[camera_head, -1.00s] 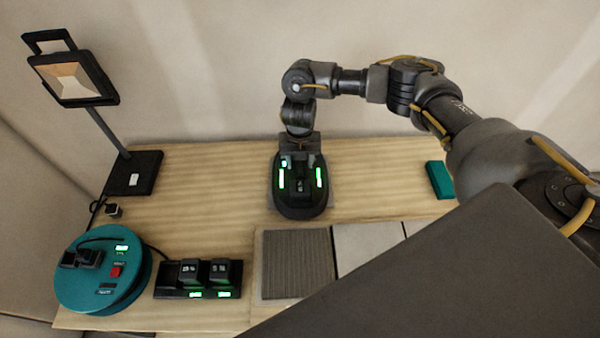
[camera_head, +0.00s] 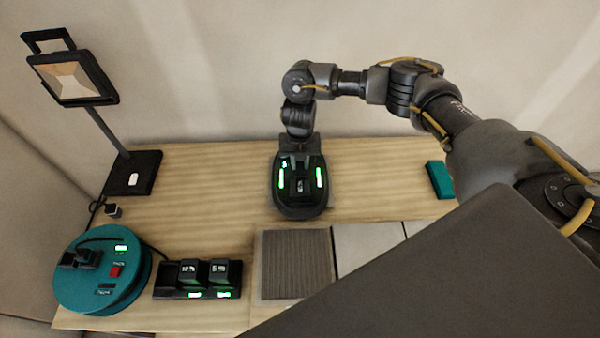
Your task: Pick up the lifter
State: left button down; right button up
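The black lifter (camera_head: 300,207), a rounded device with two lit green strips, sits on the wooden table near the back middle. My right gripper (camera_head: 300,162) comes down from above onto its rear part, at the handle area. The fingertips are dark against the dark body, so I cannot tell whether they are closed on it. The lifter appears to rest on the table. My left gripper is not in view.
A teal cable reel (camera_head: 85,290) and a charger with two batteries (camera_head: 205,281) stand front left. A work lamp (camera_head: 135,172) stands back left. A ribbed grey tile (camera_head: 296,264) and plain tiles (camera_head: 366,246) lie in front. A teal block (camera_head: 439,179) lies right.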

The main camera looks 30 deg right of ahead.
grip_shut()
jog(key=shift+w+r, duration=0.1)
jog(key=shift+r, duration=0.25)
jog(key=shift+w+r, duration=0.1)
jog(key=shift+r, duration=0.5)
jog(key=s+r, duration=0.1)
jog(key=r, duration=0.1)
jog(key=s+a+r, duration=0.1)
jog(key=s+r, duration=0.1)
jog(key=r, duration=0.1)
jog(key=s+a+r, duration=0.1)
jog(key=r, duration=0.1)
jog(key=shift+s+r, duration=0.25)
jog(key=shift+r, duration=0.1)
jog(key=s+a+r+b, duration=0.1)
jog(key=s+a+r, duration=0.3)
jog(key=s, duration=0.4)
jog(key=shift+s+b, duration=0.15)
jog(key=shift+b, duration=0.15)
jog(key=shift+a+r, duration=0.1)
